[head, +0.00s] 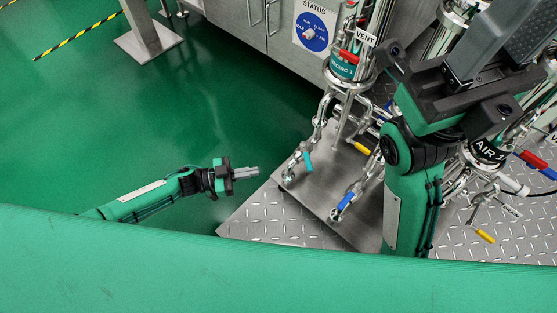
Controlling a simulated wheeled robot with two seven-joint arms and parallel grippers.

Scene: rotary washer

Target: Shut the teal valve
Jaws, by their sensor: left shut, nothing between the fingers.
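The teal valve (308,162) has a small teal lever on a steel pipe low at the left side of the skid. Its lever stands roughly upright in the picture, slightly tilted. My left gripper (258,171) is shut and empty, to the left of the valve and pointing right towards it, with a gap between them. My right gripper (508,42) looms large and close at the upper right. Its fingers run towards the top edge and I cannot tell whether they are open. It hides part of the pipework behind it.
A blue-handled valve (345,201) and a yellow-handled valve (361,148) stand close to the teal one. A red handle (348,57) is higher up. Steel cabinets (260,35) stand behind.

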